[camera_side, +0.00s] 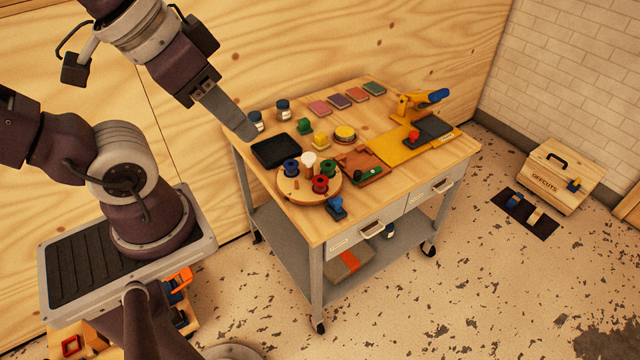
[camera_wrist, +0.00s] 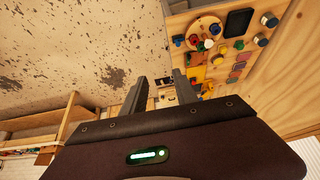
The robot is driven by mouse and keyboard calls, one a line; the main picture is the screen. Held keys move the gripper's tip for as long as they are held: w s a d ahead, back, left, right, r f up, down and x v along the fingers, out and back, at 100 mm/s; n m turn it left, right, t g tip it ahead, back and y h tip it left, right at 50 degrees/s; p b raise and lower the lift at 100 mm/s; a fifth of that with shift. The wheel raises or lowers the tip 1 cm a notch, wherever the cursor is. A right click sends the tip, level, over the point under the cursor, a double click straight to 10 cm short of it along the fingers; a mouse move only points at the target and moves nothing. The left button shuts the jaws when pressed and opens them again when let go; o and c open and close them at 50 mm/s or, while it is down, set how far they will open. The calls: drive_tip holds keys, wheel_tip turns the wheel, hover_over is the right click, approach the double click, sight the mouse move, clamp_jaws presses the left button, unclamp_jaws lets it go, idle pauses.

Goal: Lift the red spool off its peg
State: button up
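The red spool (camera_side: 320,184) sits on a peg near the front edge of a round wooden board (camera_side: 298,193) on the cart top. My gripper (camera_side: 238,120) hangs in the air above and to the left of the board, well apart from the red spool. In the wrist view my gripper (camera_wrist: 160,84) has its two fingers spread with nothing between them. The round board (camera_wrist: 205,24) shows small at the upper right there.
A black tray (camera_side: 275,152) lies behind the board, with jars (camera_side: 283,108) farther back. A blue-topped piece (camera_side: 336,207) stands at the board's front right. A brown block (camera_side: 366,174) and yellow plate (camera_side: 398,150) lie to the right. The air around my gripper is clear.

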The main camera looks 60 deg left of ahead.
sight(322, 184)
drive_tip(key=o, duration=0.5)
drive_tip(key=shift+o, duration=0.2)
drive_tip(key=w+a+f+m+g+y, duration=0.2)
drive_tip(key=w+a+f+m+y, duration=0.4)
drive_tip(key=w+f, duration=0.45)
drive_tip(key=w+a+f+m+g+y, duration=0.2)
drive_tip(key=w+a+f+m+y, duration=0.15)
drive_tip(key=w+f+m, duration=0.7)
drive_tip(key=f+m+t, duration=0.1)
drive_tip(key=f+m, duration=0.1)
drive_tip(key=f, duration=0.3)
drive_tip(key=f+m+t+y, duration=0.1)
drive_tip(key=f, duration=0.4)
drive_tip(key=f+m+t+y, duration=0.1)
drive_tip(key=f+m, duration=0.1)
drive_tip(key=f, duration=0.3)
drive_tip(key=shift+w+a+f+m, duration=0.1)
drive_tip(key=shift+w+m, duration=0.15)
drive_tip(key=shift+m, duration=0.1)
drive_tip(key=x, duration=0.7)
drive_tip(key=shift+w+f, duration=0.15)
drive_tip(key=shift+w, duration=0.1)
